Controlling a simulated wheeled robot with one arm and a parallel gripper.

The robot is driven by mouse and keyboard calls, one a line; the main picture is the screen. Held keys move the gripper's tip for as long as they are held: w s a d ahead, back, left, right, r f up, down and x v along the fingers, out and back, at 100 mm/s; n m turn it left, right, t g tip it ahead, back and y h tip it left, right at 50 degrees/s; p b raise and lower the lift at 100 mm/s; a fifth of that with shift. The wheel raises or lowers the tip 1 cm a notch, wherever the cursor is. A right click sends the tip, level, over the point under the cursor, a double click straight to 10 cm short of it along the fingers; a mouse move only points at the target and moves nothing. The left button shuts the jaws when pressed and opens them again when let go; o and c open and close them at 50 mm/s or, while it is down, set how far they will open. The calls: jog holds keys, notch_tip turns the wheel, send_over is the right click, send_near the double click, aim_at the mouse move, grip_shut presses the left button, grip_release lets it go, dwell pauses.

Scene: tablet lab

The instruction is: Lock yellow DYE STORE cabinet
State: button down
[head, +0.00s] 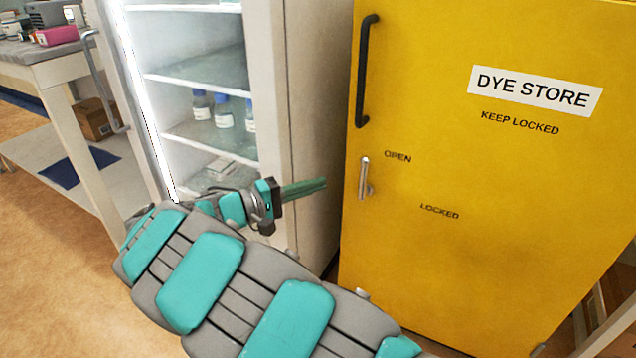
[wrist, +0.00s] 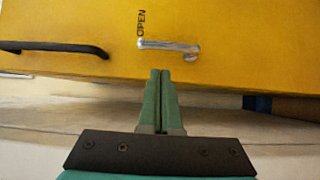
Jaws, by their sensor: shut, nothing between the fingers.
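The yellow DYE STORE cabinet (head: 500,190) stands at the right of the head view with its door shut. Its small silver lever (head: 364,177) stands upright near the door's left edge, its free end level with the OPEN mark (head: 398,157). The LOCKED mark (head: 440,212) is lower and to the right. The lever also shows in the wrist view (wrist: 168,45), lying sideways there beside the OPEN mark. My gripper (head: 324,183) is shut and empty, a little left of the lever. In the wrist view its fingertips (wrist: 160,72) are just below the lever, apparently apart from it.
A black door handle (head: 364,72) is above the lever and also shows in the wrist view (wrist: 55,47). A white glass-front fridge (head: 310,110) with bottles stands left of the cabinet, close to my gripper. A bench (head: 50,70) is at far left. Floor at lower left is clear.

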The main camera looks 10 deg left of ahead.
jog(key=x, duration=0.7)
jog(key=shift+w+d, duration=0.25)
jog(key=shift+d, duration=0.05)
